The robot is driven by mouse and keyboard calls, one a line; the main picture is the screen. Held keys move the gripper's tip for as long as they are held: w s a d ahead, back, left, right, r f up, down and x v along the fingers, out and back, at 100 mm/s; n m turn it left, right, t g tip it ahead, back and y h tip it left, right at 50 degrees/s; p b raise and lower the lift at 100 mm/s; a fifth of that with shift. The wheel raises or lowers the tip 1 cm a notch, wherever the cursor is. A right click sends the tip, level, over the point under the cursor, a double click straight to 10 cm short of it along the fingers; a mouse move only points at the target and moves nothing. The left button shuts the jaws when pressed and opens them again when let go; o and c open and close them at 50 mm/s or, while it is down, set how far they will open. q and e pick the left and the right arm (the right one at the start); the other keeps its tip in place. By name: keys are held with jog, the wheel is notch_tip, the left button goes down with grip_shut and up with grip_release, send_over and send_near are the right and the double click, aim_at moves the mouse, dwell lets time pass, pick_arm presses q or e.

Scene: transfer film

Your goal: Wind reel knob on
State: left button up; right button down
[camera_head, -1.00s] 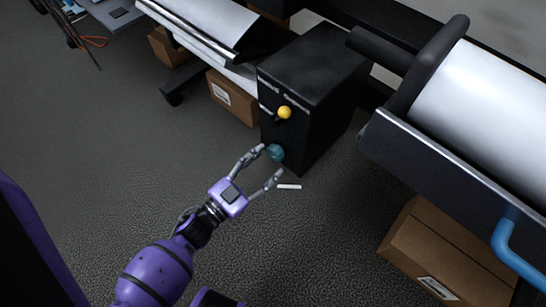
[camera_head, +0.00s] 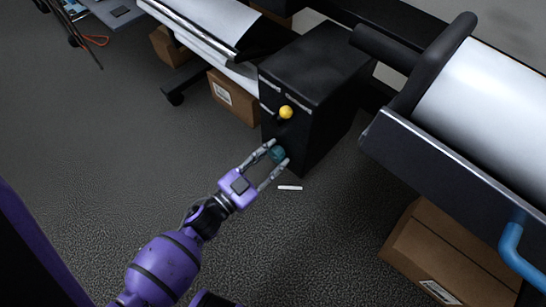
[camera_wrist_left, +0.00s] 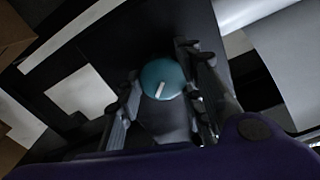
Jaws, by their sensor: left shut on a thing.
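The teal reel knob (camera_head: 278,154) sits low on the front face of the black box (camera_head: 318,70). It also shows in the left wrist view (camera_wrist_left: 162,78), round with a white pointer mark. My left gripper (camera_head: 279,153) reaches the knob with one finger on each side and is shut on it. A yellow ball-shaped knob (camera_head: 286,112) sits higher on the same face. My right gripper is not in view.
A large white roll in a dark frame (camera_head: 440,175) with a blue handle (camera_head: 512,245) stands at the right. Cardboard boxes (camera_head: 450,250) lie beneath the machines. A small white strip (camera_head: 290,188) lies on the floor. The grey floor at left is clear.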

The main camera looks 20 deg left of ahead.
pick_arm(q)
jog(key=shift+d, duration=0.15)
jog(key=shift+c, duration=0.2)
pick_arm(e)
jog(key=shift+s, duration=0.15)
pick_arm(q)
jog(key=shift+s, duration=0.1)
jog(key=shift+m, duration=0.6)
jog(key=shift+d+m+p, duration=0.1)
jog(key=shift+m+p, duration=0.3)
jog(key=shift+m, duration=0.2)
jog(key=shift+f+m, duration=0.1)
jog(key=shift+m, duration=1.4)
jog(key=shift+f, duration=0.1)
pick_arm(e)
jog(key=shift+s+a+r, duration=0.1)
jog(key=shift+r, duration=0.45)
pick_arm(q)
jog(key=shift+m+p, duration=0.3)
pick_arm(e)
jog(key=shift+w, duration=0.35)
